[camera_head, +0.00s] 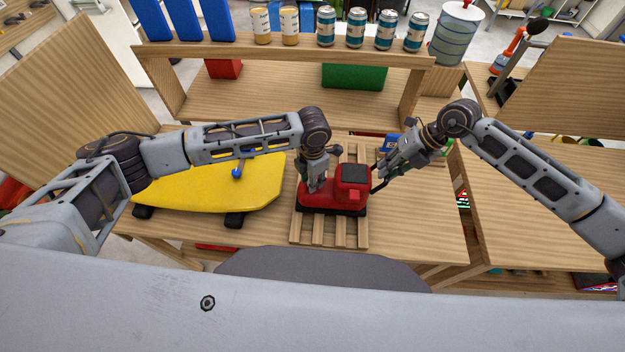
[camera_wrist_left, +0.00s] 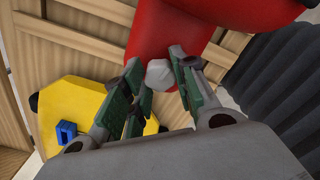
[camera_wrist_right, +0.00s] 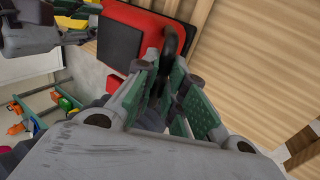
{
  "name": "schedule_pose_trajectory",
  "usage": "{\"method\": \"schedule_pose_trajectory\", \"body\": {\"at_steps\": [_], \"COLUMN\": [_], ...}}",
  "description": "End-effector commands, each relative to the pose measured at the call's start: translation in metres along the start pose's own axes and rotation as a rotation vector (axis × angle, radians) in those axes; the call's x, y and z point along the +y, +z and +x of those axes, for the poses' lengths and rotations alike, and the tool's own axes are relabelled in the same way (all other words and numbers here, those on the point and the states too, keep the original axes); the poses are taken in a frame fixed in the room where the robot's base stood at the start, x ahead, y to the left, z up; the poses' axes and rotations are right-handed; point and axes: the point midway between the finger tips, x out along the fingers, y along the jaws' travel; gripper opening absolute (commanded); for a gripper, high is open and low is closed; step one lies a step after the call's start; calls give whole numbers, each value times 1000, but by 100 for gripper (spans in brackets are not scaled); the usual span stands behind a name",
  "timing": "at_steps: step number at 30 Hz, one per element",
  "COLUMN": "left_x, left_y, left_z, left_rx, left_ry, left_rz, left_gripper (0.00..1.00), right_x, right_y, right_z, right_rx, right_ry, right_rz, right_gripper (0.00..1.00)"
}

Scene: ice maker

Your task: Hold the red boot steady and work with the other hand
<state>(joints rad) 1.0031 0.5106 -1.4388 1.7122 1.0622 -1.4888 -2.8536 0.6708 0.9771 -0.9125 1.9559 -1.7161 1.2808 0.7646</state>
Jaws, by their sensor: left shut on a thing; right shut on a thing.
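The red boot (camera_head: 351,182) lies on a slatted wooden pallet (camera_head: 309,233) on the bench, with a square black patch on its higher right part. My left gripper (camera_head: 317,186) comes down on its lower left part. In the left wrist view, my left fingers (camera_wrist_left: 160,78) close around a pale faceted knob (camera_wrist_left: 160,72) against the red surface (camera_wrist_left: 165,30). My right gripper (camera_head: 382,172), right of the boot, is shut on a dark bent bar (camera_wrist_right: 172,42). In the right wrist view the bar reaches up beside the red boot (camera_wrist_right: 150,22); whether they touch is unclear.
A yellow board (camera_head: 215,185) with black feet and a small blue piece on it lies left of the pallet. Behind are a shelf with cans (camera_head: 355,28), a green box (camera_head: 354,77) and a red block (camera_head: 224,68). Bare bench lies right of the pallet.

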Motion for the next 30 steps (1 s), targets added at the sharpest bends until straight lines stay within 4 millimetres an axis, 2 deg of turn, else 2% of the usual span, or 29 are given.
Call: {"method": "schedule_pose_trajectory", "body": {"at_steps": [1,4,17,30], "left_x": [0,0,0,0], "left_y": [0,0,0,0], "left_z": [0,0,-4,-29], "left_rx": [0,0,-1,-1], "left_ry": [0,0,0,0], "left_rz": [0,-1,-1,-1], "left_gripper": [32,43,43,43], "right_x": [0,0,0,0], "right_y": [0,0,0,0], "right_z": [0,0,0,0], "right_rx": [-1,-1,-1,-1], "right_ry": [0,0,0,0], "right_rz": [1,1,1,1], "right_gripper": [0,0,0,0]}}
